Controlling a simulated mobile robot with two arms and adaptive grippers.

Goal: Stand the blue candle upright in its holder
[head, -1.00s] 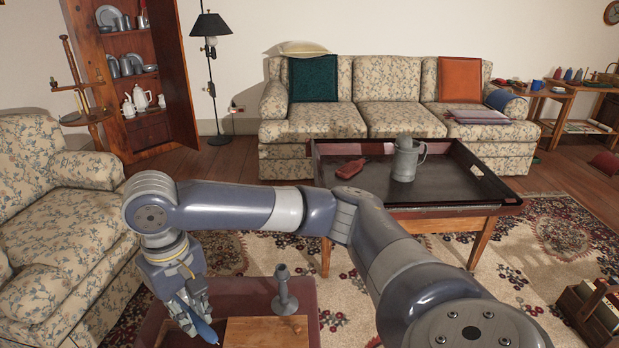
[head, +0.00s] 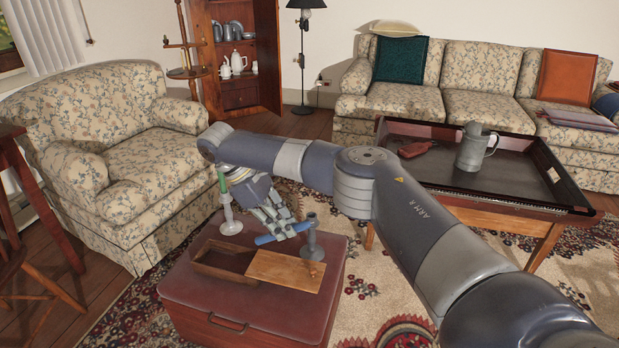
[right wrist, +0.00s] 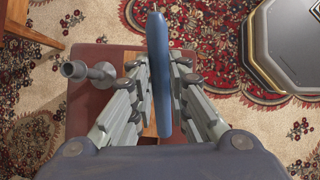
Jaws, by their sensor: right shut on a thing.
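The blue candle (head: 283,234) is held in my right gripper (head: 277,224) above the chest. It lies tilted, close to level in the head view. In the right wrist view the candle (right wrist: 158,75) sits between the two fingers of the gripper (right wrist: 157,85). A grey pewter holder (head: 312,245) stands upright on the chest with nothing in it. It appears just right of the candle's end in the head view. In the wrist view the holder (right wrist: 95,73) lies left of the candle, apart from it. My left gripper is out of view.
On the red chest (head: 230,290) are a wooden box (head: 222,265) with its lid (head: 285,270) slid aside and another holder (head: 230,222) with a green candle (head: 222,183). A coffee table (head: 500,190) stands to the right, an armchair (head: 110,120) to the left.

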